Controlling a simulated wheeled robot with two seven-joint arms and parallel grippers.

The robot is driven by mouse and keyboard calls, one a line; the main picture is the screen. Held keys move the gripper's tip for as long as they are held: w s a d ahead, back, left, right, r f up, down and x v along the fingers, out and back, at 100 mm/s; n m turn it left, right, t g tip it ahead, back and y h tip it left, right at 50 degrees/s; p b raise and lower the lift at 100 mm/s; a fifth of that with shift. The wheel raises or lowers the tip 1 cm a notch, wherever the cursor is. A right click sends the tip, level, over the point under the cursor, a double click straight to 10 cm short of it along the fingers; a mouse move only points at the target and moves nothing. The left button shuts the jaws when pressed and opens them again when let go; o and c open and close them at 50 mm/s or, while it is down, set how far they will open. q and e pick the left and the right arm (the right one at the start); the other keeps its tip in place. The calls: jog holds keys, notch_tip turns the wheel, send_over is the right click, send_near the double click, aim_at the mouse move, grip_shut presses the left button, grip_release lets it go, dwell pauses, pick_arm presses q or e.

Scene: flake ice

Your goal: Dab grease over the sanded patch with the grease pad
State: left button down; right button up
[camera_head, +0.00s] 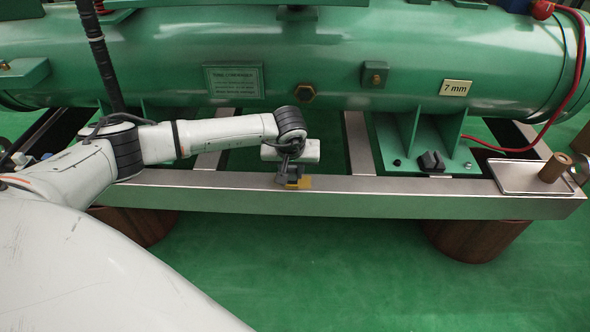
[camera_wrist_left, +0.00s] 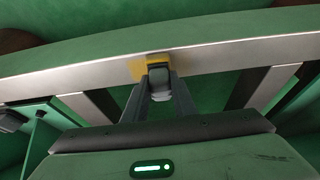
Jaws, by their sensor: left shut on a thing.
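My left gripper (camera_head: 292,180) is over the metal beam (camera_head: 400,186) in front of the green tank, near the beam's middle. In the left wrist view the left gripper (camera_wrist_left: 160,90) is shut on a small grey piece, which I take to be the grease pad (camera_wrist_left: 159,72). A yellowish patch (camera_head: 301,183) shows on the beam right at the fingertips. It also shows in the left wrist view (camera_wrist_left: 137,68), around the pad's tip. I cannot tell whether the pad touches the beam. No sanded patch can be told apart from the yellowish area. My right gripper is not in view.
The green tank (camera_head: 300,50) lies behind the beam, with a nameplate (camera_head: 234,81) and a "7 mm" label (camera_head: 455,88). A metal tray (camera_head: 515,178) with a brown cylinder (camera_head: 554,168) is at the beam's right end. A black block (camera_head: 431,161) sits on the tank's foot.

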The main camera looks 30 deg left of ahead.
pick_arm(q)
jog(key=shift+a, duration=0.1)
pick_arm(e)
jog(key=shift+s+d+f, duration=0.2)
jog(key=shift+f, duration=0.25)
pick_arm(q)
jog(key=shift+s+a, duration=0.2)
jog(key=shift+a, duration=0.1)
jog(key=shift+s+a, duration=0.2)
jog(key=shift+a, duration=0.05)
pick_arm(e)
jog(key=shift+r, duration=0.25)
pick_arm(q)
jog(key=shift+p, duration=0.3)
jog(key=shift+s+a, duration=0.15)
jog(key=shift+a, duration=0.2)
jog(key=shift+s+a, duration=0.15)
jog(key=shift+a, duration=0.05)
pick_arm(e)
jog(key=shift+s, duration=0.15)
pick_arm(q)
jog(key=shift+s+a+p, duration=0.35)
jog(key=shift+a, duration=0.2)
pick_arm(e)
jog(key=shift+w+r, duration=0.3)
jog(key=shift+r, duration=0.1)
